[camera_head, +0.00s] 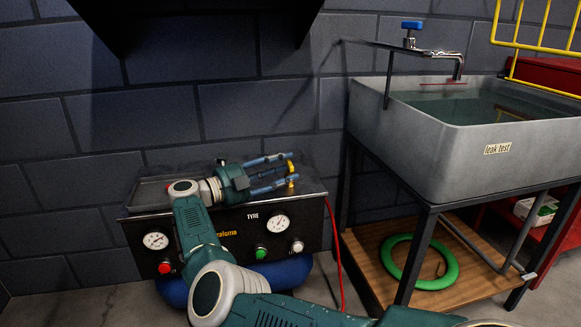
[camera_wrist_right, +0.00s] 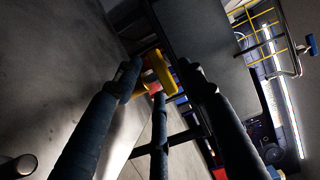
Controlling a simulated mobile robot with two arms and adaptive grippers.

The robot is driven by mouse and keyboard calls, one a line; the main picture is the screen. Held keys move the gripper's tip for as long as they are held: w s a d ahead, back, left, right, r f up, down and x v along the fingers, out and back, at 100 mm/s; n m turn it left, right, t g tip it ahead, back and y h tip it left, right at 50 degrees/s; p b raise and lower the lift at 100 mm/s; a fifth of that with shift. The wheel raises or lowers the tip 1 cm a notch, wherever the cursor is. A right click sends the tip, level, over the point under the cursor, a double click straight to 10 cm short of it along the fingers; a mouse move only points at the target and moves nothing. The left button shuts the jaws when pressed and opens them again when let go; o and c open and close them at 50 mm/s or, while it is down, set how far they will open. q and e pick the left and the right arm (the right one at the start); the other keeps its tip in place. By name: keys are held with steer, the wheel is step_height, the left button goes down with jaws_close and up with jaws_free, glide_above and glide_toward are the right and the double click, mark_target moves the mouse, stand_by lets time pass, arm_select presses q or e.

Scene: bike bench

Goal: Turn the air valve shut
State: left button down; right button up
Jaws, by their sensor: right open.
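The air valve (camera_head: 291,167) shows as a small yellow piece at the right end of the tyre compressor's top, partly hidden by my fingers. In the right wrist view its yellow part (camera_wrist_right: 158,68) lies between and just beyond my fingertips, with a bit of red below it. My right gripper (camera_head: 287,171) is open, lying level over the compressor top with its fingers pointing right. In the right wrist view its dark fingers (camera_wrist_right: 159,76) stand apart around the yellow part; I cannot tell whether they touch it. My left gripper is not in view.
The tyre compressor (camera_head: 233,220) has gauges and coloured buttons, with a red hose (camera_head: 332,250) down its right side. A grey leak test sink (camera_head: 450,160) with a blue-handled tap (camera_head: 411,27) stands to the right. A green ring (camera_head: 440,276) lies on its lower shelf.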

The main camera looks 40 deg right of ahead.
steer(key=a, duration=0.5)
steer(key=shift+w+r, duration=0.1)
steer(key=shift+w, duration=0.25)
steer(key=shift+s+d, duration=0.1)
